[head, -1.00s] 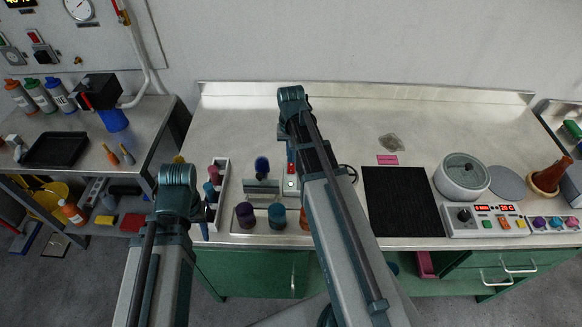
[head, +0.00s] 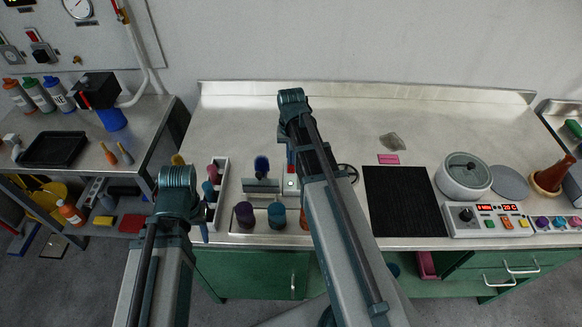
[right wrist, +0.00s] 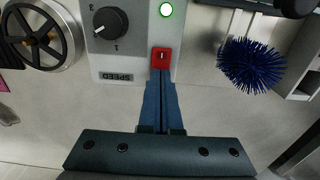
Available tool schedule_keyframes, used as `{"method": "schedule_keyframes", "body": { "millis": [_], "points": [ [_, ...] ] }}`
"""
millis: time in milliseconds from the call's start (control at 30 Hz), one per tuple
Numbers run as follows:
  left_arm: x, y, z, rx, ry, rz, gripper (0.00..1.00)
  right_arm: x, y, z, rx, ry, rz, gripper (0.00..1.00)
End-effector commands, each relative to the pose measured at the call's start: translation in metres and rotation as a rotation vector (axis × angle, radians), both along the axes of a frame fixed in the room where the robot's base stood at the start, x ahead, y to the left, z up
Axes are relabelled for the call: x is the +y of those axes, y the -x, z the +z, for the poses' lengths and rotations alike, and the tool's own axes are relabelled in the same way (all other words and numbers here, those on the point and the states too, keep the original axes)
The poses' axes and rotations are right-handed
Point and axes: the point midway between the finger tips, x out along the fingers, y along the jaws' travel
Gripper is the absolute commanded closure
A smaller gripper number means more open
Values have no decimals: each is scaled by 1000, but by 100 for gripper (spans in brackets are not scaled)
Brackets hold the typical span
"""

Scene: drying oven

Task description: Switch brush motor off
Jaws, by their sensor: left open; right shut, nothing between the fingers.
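The brush unit's grey control box (right wrist: 135,50) fills the top middle of the right wrist view. A blue bristle brush (right wrist: 250,66) stands beside the box and also shows in the head view (head: 262,165). My left gripper (head: 205,231) is open near the bench's front edge, partly hidden by its arm.
A handwheel (right wrist: 38,35) sits beside the box. Purple (head: 244,214) and teal (head: 277,214) pots stand in front of the brush. A white rack (head: 219,190) with bottles is to the left, a black mat (head: 403,202) to the right. The back of the bench is mostly clear.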

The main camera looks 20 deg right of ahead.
Motion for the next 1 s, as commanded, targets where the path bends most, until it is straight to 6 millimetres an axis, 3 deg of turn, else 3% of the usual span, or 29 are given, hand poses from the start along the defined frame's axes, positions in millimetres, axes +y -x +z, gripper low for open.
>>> {"method": "schedule_keyframes", "body": {
  "millis": [367, 1000],
  "points": [
    [0, 0, 0, 0, 0, 0, 50, 0, 0, 0, 0, 0, 0, 100],
    [0, 0, 48, 0, 0, 0, 50, 0, 0, 48, 0, 0, 0, 100]
  ]
}}
